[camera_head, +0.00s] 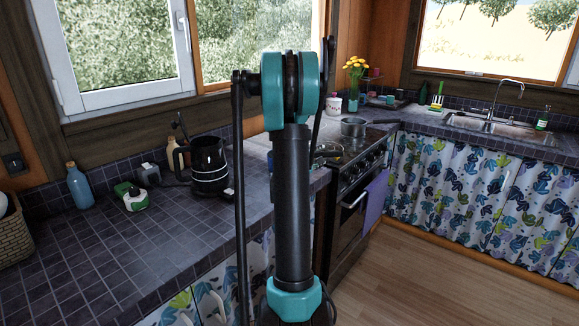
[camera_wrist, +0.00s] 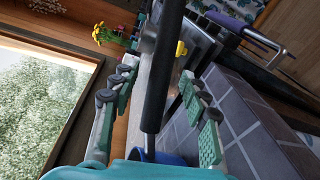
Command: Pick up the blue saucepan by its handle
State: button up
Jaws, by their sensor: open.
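The blue saucepan (camera_wrist: 167,158) shows only as a sliver of blue at the bottom of the wrist view; my gripper's teal body hides the rest. Its long black handle (camera_wrist: 158,90) runs up through the middle of the wrist view. My gripper (camera_wrist: 154,78) is open, with one finger on each side of the handle. Gaps show between the handle and the fingers in the picture; contact cannot be seen. In the head view my arm stands in front and hides my gripper and most or all of the saucepan.
A dark tiled counter (camera_head: 95,245) holds a black kettle (camera_head: 208,165), a blue bottle (camera_head: 79,187) and a green-and-white item (camera_head: 133,198) at left. The stove (camera_head: 360,165) stands right of my arm with a grey saucepan (camera_head: 353,128). Yellow flowers (camera_head: 355,66) stand behind it.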

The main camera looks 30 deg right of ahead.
grip_shut()
jog(key=shift+r, duration=0.15)
dwell(0.5)
